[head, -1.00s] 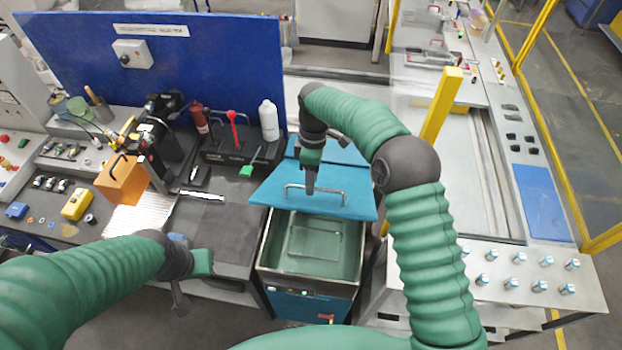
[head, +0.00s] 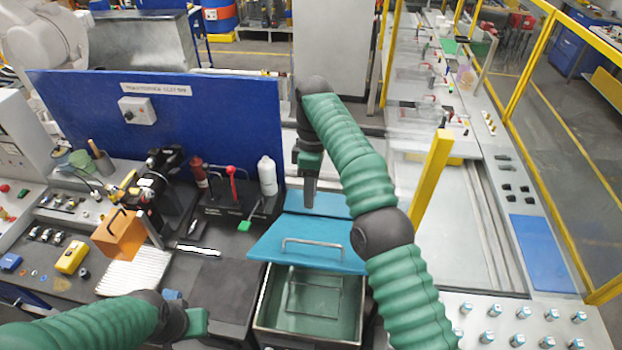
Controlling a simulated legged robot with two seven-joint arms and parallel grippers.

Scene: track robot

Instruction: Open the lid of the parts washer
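The parts washer (head: 357,318) stands at the lower middle, a teal tank with a metal rim, and its front part is uncovered. Inside, a wire frame (head: 314,298) shows. Its blue lid (head: 270,246) with a metal bar handle (head: 312,241) covers the back part, its front edge apparently raised. A second blue panel (head: 325,204) lies behind it. My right gripper (head: 309,195) points down over the back panel, clear of the handle in the picture. Its fingers overlap, so their gap is unclear. My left gripper (head: 196,325) is low, left of the washer, its fingertips not clearly visible.
A blue back panel (head: 200,110) stands behind the bench. A white bottle (head: 267,176), a red-handled tool (head: 232,178) and an orange box (head: 118,234) stand left of the washer. A yellow post (head: 432,185) and a table of several small cylinders (head: 487,338) are right.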

